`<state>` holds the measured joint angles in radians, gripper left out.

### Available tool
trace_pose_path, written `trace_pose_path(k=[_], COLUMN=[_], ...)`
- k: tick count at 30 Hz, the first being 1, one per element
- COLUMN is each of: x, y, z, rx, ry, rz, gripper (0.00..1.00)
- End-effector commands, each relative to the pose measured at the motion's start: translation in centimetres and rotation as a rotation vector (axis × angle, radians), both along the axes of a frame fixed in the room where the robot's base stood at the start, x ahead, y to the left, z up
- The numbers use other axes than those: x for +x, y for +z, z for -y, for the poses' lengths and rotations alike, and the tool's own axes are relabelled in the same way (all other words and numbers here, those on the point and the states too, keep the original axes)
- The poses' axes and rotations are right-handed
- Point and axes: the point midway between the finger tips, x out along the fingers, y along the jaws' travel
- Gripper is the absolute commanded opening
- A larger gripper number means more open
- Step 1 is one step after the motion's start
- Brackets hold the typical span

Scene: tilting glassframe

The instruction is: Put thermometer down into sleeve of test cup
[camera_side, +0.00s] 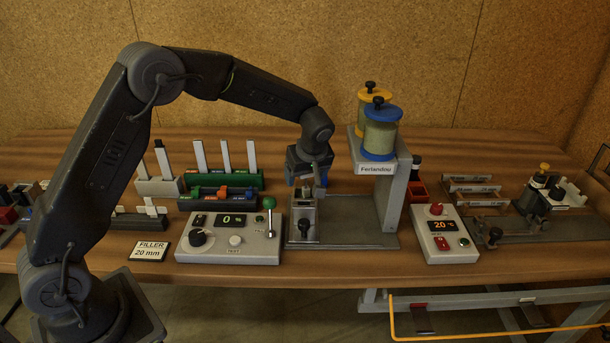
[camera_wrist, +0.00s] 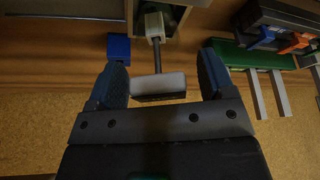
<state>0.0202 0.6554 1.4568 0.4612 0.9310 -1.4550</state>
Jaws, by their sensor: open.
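The thermometer appears to be the piece with a pale grey, dark-edged head (camera_wrist: 158,84) and a thin dark stem in the wrist view. Its stem runs to a small pale block (camera_wrist: 154,22), which looks like the sleeve at the edge of the test cup box. The stem's end is hidden there, so its depth cannot be told. My gripper (camera_wrist: 162,66) is open, with one finger on each side of the head and visible gaps between. In the side view my gripper (camera_side: 309,178) is low over the small metal test cup fixture (camera_side: 303,215); the thermometer is hard to make out there.
A blue block (camera_wrist: 118,47) is close to the left finger in the wrist view. A green rack (camera_side: 235,181) with upright white strips stands to the left. A control box with a green-knobbed lever (camera_side: 230,248) is in front. The Ferlandou dispenser stand (camera_side: 390,190) rises close on the right.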

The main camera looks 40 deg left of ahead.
Motion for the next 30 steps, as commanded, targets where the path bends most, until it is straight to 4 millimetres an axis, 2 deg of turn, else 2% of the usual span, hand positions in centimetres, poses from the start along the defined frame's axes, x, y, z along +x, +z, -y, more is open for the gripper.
trace_pose_path(k=[12,18,24,30], x=[-1.2,-1.7,-1.9,-2.0], y=[8.0,11.0,12.1,12.2], z=[3.1,4.2,4.7,4.7], rx=[0.0,-0.001,-0.001,0.0], ry=[-0.002,-0.002,-0.001,0.0], rz=[0.006,0.003,0.002,0.001], gripper=[0.76,0.76,0.76,0.76])
